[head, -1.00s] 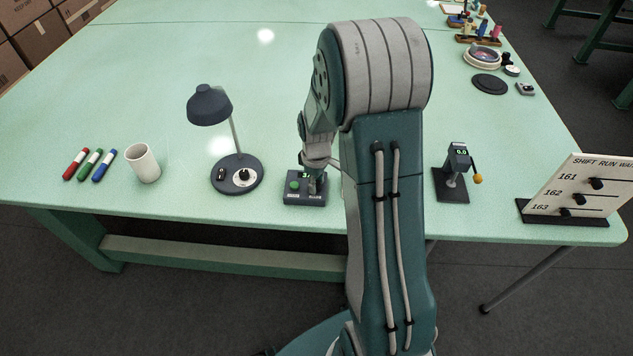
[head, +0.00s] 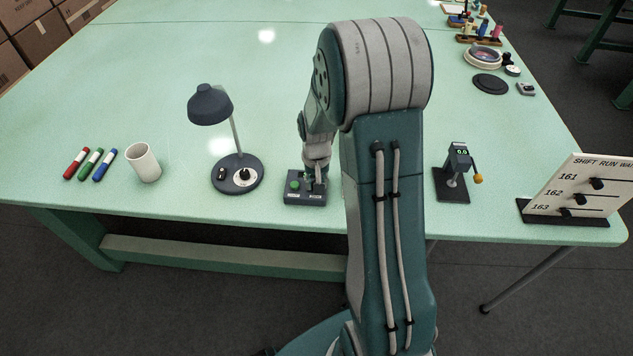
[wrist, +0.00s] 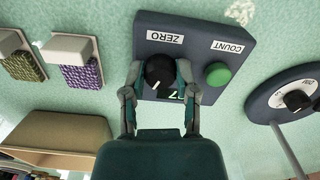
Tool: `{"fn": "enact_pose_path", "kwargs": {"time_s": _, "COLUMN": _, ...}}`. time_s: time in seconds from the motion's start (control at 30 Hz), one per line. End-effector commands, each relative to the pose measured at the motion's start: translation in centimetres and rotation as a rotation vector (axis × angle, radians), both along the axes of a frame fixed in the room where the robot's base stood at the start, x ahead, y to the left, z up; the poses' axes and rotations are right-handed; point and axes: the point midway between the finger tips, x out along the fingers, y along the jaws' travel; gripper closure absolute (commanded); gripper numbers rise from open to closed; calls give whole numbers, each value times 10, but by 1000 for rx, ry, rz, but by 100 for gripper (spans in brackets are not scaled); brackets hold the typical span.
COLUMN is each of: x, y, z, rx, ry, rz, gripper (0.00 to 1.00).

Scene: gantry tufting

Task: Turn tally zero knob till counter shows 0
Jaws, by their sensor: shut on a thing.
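The tally counter is a dark grey box (head: 305,198) near the table's front edge, with a green COUNT button (wrist: 217,74) and a black knob (wrist: 160,72) beside the ZERO label. It has a small display with green digits (wrist: 177,96), partly covered by my gripper; the visible part looks like a 7, and the full reading is unclear. My gripper (wrist: 160,71) is shut on the black knob, one finger on each side of it. In the head view my arm hides part of the box's surroundings.
A desk lamp (head: 240,175) stands left of the counter, with a white cup (head: 143,162) and several markers beyond. A small post device (head: 456,175) with a display and the Shift Run board (head: 570,190) stand to the right. The table's middle back is clear.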

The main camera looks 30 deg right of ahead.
Motion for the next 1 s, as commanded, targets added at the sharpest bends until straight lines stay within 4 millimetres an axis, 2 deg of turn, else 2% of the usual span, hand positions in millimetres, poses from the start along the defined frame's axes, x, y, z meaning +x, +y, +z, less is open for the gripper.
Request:
{"fn": "enact_pose_path", "kwargs": {"time_s": 0.4, "x": 5, "y": 0, "z": 2, "rx": -2, "ry": -14, "rz": -257, "gripper": 100}}
{"fn": "enact_pose_path", "kwargs": {"time_s": 1.0, "x": 5, "y": -1, "z": 2, "rx": -2, "ry": -16, "rz": -323, "gripper": 100}}
